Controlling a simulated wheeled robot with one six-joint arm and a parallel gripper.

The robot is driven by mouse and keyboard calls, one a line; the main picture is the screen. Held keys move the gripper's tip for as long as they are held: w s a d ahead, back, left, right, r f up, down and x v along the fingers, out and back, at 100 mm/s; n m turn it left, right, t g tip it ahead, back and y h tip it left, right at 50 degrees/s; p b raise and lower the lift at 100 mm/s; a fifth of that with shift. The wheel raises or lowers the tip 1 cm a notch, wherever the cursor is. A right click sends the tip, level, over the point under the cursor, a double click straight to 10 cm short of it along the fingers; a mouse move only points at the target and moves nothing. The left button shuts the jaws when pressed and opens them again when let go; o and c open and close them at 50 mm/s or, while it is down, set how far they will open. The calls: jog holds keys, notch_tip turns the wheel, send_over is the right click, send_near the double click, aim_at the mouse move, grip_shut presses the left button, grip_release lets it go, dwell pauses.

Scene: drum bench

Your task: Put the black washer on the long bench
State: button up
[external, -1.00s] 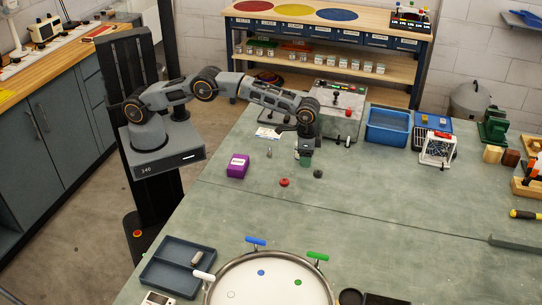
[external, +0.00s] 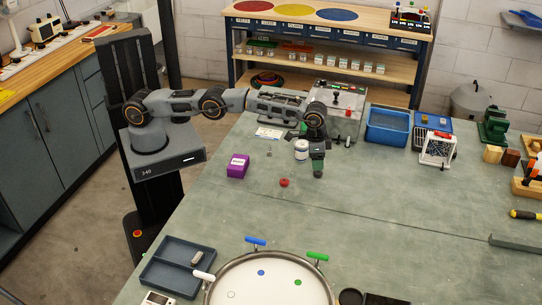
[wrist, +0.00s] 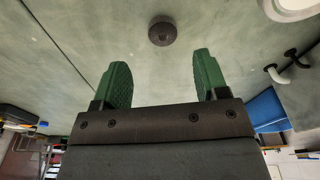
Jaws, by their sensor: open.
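The black washer (wrist: 162,31) is a small dark round piece on the green work surface (wrist: 70,35), seen in the wrist view. It lies ahead of my fingertips, roughly midway between their lines, and apart from both. In the external view it is largely hidden at my gripper's tip. My gripper (external: 318,168) points down there, low over the table; in the wrist view its green fingers (wrist: 164,72) stand wide apart with nothing between them. A wood-topped bench (external: 350,17) stands at the back and a wood-topped counter (external: 75,58) runs along the left; I cannot tell which is the long bench.
A white jar (external: 301,150) stands close left of my gripper. A red disc (external: 284,182) and a purple box (external: 238,166) lie nearby. A control box (external: 343,100) and blue bin (external: 388,127) are behind. The drum (external: 270,285) is in front. The table's middle right is clear.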

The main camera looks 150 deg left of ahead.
aim_at(318, 172)
jog(key=shift+s+a+f+p, duration=0.15)
jog(key=shift+f+p, duration=0.1)
jog(key=shift+f, duration=1.2)
jog(key=shift+w+a+f+p, duration=0.1)
jog(key=shift+f+p, duration=0.15)
jog(key=shift+f, duration=1.15)
jog(key=shift+c, duration=0.5)
jog(key=c, duration=1)
jog(key=shift+r, duration=0.15)
notch_tip(318, 172, up, 2)
jog(key=shift+r, duration=0.2)
jog(key=shift+s+d+r+b, duration=0.25)
jog(key=shift+r+b, duration=0.35)
jog(key=shift+b, duration=0.2)
jog(key=s+d+r+b, duration=0.4)
jog(key=s+d+r, duration=0.5)
jog(key=shift+s+d+b, duration=0.2)
jog(key=shift+b, duration=0.15)
